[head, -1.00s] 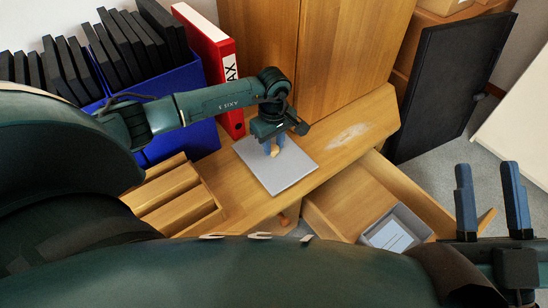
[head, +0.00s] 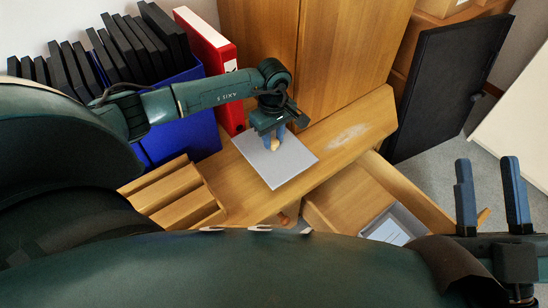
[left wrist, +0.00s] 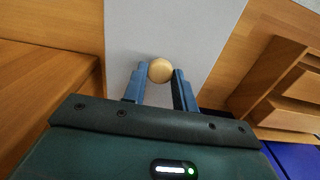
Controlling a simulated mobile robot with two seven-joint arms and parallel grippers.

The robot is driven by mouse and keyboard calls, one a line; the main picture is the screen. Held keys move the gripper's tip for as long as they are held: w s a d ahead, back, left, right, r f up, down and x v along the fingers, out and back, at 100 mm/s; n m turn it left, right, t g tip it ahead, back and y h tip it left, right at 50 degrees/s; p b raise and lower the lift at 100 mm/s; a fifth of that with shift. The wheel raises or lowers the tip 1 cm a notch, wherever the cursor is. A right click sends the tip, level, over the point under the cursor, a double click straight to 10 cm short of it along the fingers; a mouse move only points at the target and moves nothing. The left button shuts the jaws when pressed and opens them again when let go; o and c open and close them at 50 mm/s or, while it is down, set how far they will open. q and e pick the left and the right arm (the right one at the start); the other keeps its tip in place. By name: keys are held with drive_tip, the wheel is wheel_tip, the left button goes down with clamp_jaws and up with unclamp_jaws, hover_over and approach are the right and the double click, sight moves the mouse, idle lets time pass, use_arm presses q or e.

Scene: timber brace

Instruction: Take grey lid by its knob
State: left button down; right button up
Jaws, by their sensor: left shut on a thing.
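The grey lid (head: 285,168) is a flat, light grey panel lying over the wooden surface in the middle of the head view. It also shows in the left wrist view (left wrist: 170,28). Its round wooden knob (left wrist: 160,70) sits between my left fingertips. My left gripper (head: 274,143) points down over the lid and is shut on the knob, which shows only in part in the head view. My right gripper (head: 491,198) is open and empty at the far right, its two blue fingers pointing up and well apart from the lid.
A blue bin (head: 185,135) of black folders and a red binder (head: 212,62) stand behind the left arm. A wooden slatted tray (head: 175,196) lies left of the lid. An open drawer (head: 345,195) with a grey box (head: 412,222) is at right. A black panel (head: 440,85) leans behind.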

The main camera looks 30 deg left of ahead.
sight(274, 141)
use_arm(q)
drive_tip(key=shift+r+p, duration=2)
drive_tip(key=shift+r, duration=1)
